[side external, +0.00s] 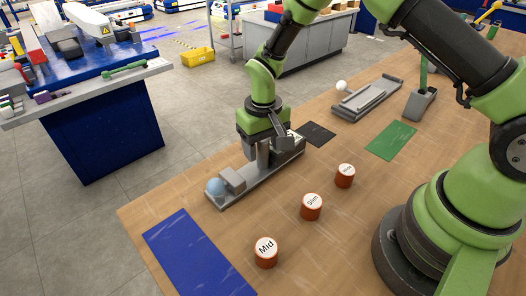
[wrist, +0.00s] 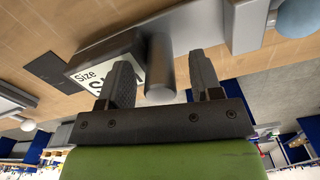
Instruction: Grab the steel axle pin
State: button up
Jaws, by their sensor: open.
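The steel axle pin (wrist: 160,78) is a smooth grey cylinder that rises from a grey fixture (wrist: 190,22). In the wrist view it is between the two dark fingers of my gripper (wrist: 163,66), with a gap visible on each side. My gripper is open and around the pin, not closed on it. In the side view my gripper (side external: 268,148) points down over the long grey fixture (side external: 240,190), and its fingers partly hide the pin. A white label reading "Size" and partly hidden letters (wrist: 88,72) is on the fixture beside the left finger.
A light-blue ball (side external: 215,187) sits at the fixture's near end. Orange labelled cylinders (side external: 311,207) stand to its right. Blue (side external: 195,255), green (side external: 391,140) and black (side external: 317,134) mats lie flat. Another grey fixture (side external: 368,100) and a grey holder (side external: 420,104) stand farther back.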

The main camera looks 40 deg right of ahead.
grip_shut()
jog(key=shift+r, duration=0.1)
